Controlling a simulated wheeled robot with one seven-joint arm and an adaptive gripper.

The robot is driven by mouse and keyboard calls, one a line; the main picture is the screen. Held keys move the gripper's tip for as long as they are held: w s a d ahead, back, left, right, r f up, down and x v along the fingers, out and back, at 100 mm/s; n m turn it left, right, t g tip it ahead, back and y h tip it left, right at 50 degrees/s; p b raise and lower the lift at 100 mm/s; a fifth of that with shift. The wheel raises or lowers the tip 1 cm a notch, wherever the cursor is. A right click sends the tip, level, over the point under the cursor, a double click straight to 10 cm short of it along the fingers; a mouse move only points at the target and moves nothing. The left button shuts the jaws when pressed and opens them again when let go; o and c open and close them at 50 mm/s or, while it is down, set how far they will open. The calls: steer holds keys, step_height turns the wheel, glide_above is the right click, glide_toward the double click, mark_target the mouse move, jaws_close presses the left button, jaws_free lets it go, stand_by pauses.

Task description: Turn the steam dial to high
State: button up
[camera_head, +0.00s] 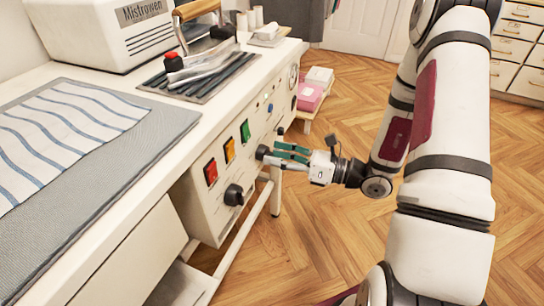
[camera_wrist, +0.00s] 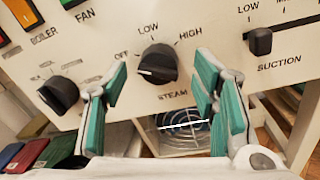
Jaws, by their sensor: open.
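The steam dial (camera_wrist: 158,63) is a black round knob on the white control panel, with OFF, LOW and HIGH printed around it and STEAM below. A pale mark on it seems to lie toward the left, OFF side; its exact setting is hard to tell. In the head view the dial (camera_head: 262,152) is a small dark knob at my fingertips. My gripper (camera_head: 281,153) is open, its green-padded fingers reaching toward the panel. In the wrist view the fingers stand left and right of the dial, with gaps showing; whether they reach around it is unclear.
Red (camera_head: 211,172), orange (camera_head: 229,150) and green (camera_head: 245,131) switches line the panel. The table edge overhangs it. Open floor lies to the right.

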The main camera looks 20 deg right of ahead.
steer(key=shift+x, duration=0.9)
steer(key=c, duration=1.1)
steer(key=shift+c, duration=0.2)
